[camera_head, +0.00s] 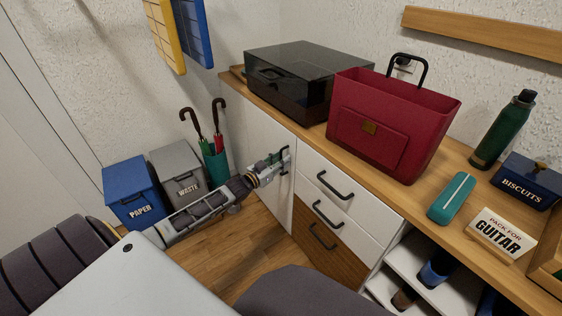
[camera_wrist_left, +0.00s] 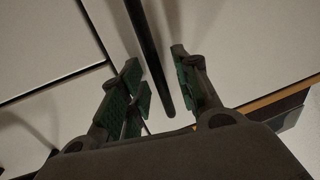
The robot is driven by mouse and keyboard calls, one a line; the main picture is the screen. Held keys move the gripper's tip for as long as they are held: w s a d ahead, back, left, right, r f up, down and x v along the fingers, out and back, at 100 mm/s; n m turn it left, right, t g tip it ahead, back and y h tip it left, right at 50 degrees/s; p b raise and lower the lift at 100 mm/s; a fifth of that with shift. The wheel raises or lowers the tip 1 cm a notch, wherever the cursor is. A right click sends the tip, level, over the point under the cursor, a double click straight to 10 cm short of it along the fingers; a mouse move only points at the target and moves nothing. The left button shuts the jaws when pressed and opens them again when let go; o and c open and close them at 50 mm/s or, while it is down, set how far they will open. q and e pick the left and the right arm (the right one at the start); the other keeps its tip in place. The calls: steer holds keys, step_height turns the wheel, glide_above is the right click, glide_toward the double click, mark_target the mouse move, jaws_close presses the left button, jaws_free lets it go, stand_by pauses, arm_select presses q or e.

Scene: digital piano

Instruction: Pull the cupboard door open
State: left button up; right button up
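The white cupboard door (camera_head: 252,123) is at the left end of the wooden-topped cabinet and looks shut, level with the drawer fronts. Its dark upright bar handle (camera_wrist_left: 149,50) is near the edge beside the drawers. My left gripper (camera_head: 281,160) is at this handle in the head view and partly hides it. In the left wrist view, the green-padded fingers of this gripper (camera_wrist_left: 160,85) are apart, with the handle's end between them. A gap shows on both sides of the bar, so it is not clamped. My right gripper is not in view.
Drawers with dark handles (camera_head: 335,186) adjoin the door on the right. A red bag (camera_head: 385,120) and a dark box (camera_head: 300,72) stand on the top. A blue paper bin (camera_head: 130,190), a grey waste bin (camera_head: 178,172) and an umbrella stand (camera_head: 217,167) stand left of the door.

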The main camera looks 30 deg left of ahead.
arm_select(q)
steer(key=shift+w, duration=0.2)
jaws_close()
stand_by(0.3)
